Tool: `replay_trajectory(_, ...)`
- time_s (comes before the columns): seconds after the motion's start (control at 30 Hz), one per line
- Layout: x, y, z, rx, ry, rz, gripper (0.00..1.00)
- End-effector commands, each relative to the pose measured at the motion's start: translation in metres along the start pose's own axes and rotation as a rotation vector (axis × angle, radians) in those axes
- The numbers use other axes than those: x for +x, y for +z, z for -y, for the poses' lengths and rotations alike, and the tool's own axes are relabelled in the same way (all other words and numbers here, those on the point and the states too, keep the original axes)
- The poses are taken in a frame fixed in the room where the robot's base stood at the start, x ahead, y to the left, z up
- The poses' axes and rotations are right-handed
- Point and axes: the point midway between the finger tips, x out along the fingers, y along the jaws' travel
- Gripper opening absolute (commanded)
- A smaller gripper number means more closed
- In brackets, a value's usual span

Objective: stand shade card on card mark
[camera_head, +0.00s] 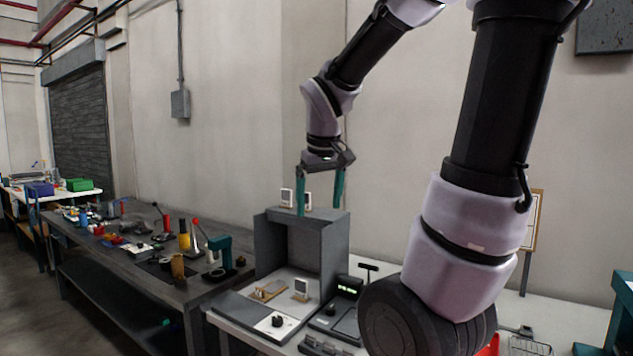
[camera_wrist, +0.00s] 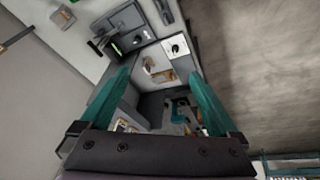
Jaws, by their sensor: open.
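My gripper (camera_head: 319,208) is open, its two teal fingers pointing down above the top of a grey booth (camera_head: 270,238). Two small white-framed cards (camera_head: 287,197) stand on the booth top near the left finger; the second card (camera_head: 308,200) shows just right of that finger. Nothing is visibly held. Another white-framed card (camera_head: 301,288) stands inside the booth, beside a small wooden piece (camera_head: 268,290). In the wrist view, the gripper (camera_wrist: 157,73) is open, with a card edge (camera_wrist: 123,126) low between the fingers. I cannot make out which spot is the card mark.
A workbench (camera_head: 150,262) with several tools extends left. My arm covers much of the right side.

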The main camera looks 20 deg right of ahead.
Motion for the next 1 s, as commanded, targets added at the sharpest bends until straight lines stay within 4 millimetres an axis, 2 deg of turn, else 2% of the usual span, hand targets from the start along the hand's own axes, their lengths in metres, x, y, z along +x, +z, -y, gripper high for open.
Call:
replay_trajectory(0.03, -0.019, 0.011, 0.004, 0.080, -0.045, -0.051, 0.96)
replay_trajectory(0.1, -0.039, 0.025, 0.012, 0.181, -0.108, -0.104, 0.96)
replay_trajectory(0.2, -0.062, 0.043, 0.024, 0.298, -0.188, -0.168, 0.96)
replay_trajectory(0.33, -0.080, 0.057, 0.035, 0.398, -0.261, -0.225, 0.96)
replay_trajectory(0.5, -0.088, 0.064, 0.042, 0.447, -0.300, -0.252, 0.96)
replay_trajectory(1.0, -0.088, 0.064, 0.042, 0.447, -0.301, -0.252, 0.96)
